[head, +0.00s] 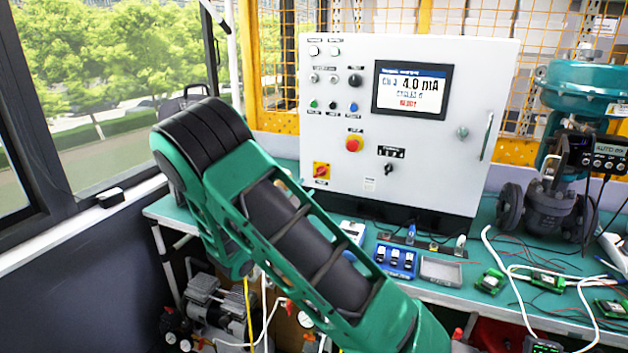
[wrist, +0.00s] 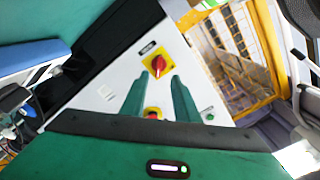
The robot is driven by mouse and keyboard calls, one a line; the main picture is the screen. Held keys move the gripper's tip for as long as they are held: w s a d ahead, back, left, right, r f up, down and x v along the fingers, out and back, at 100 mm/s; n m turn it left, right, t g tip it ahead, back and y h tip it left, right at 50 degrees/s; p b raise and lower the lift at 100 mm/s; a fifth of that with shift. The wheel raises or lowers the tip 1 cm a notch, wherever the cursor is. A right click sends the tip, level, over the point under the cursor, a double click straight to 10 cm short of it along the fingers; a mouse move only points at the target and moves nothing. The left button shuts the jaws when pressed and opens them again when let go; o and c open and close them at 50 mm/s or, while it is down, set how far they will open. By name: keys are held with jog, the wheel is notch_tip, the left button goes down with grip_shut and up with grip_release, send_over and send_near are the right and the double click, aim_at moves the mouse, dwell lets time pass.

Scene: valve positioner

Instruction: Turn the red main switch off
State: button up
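The red main switch (head: 321,170) is a red rotary knob on a yellow square plate, low on the left side of the white control cabinet (head: 345,210). In the wrist view the red main switch (wrist: 159,65) appears just past the fingertips, roughly centred between them. Its handle looks slanted in both views. My gripper (wrist: 157,78) is open, with two green fingers apart and nothing held. I cannot tell whether a finger touches the knob. In the head view my green arm crosses the foreground, and the gripper is hidden behind it.
A screen (head: 412,91) reads 4.0 mA. A green bench (head: 480,252) holds small parts below, with a valve (head: 548,205) right.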

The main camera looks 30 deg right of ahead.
aim_at(317, 176)
jog(key=x, duration=1)
jog(key=shift+w+d, duration=0.2)
jog(key=shift+d, duration=0.05)
grip_shut()
